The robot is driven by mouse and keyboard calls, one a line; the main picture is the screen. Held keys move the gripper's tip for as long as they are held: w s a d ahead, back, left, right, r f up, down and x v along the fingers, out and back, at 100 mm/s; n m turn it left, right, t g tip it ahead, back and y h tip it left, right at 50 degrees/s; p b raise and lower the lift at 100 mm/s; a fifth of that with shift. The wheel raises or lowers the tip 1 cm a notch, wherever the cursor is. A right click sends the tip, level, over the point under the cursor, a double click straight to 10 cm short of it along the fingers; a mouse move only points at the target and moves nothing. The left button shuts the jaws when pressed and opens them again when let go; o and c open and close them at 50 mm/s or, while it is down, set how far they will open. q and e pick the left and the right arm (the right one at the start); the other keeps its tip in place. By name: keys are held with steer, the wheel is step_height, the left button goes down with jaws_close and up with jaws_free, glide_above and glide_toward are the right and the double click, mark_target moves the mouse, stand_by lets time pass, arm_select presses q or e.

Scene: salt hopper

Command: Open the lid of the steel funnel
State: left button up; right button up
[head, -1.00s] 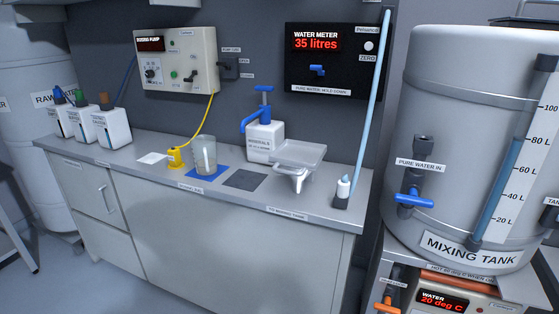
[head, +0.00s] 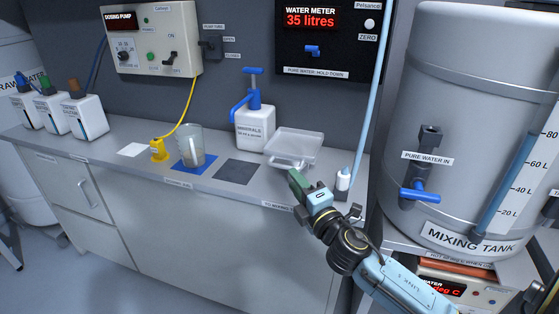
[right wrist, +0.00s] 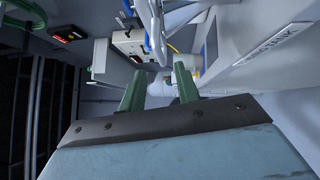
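The steel funnel (head: 291,149) stands at the right part of the counter, a square grey hopper with a flat, pale top. My left gripper is not in view.
A minerals bottle (head: 254,128) with a blue pump stands left of the funnel. A small white bottle (head: 343,180) and a pale blue pole are on its right. A glass beaker (head: 190,146) stands on a blue mat. The mixing tank (head: 470,100) is at the right.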

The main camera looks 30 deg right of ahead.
mark_target(293, 150)
steer(key=w+r, duration=0.1)
steer(key=w, duration=0.8)
steer(key=shift+d, duration=0.3)
steer(key=shift+s, duration=0.1)
steer(key=shift+r, duration=0.1)
jaws_close()
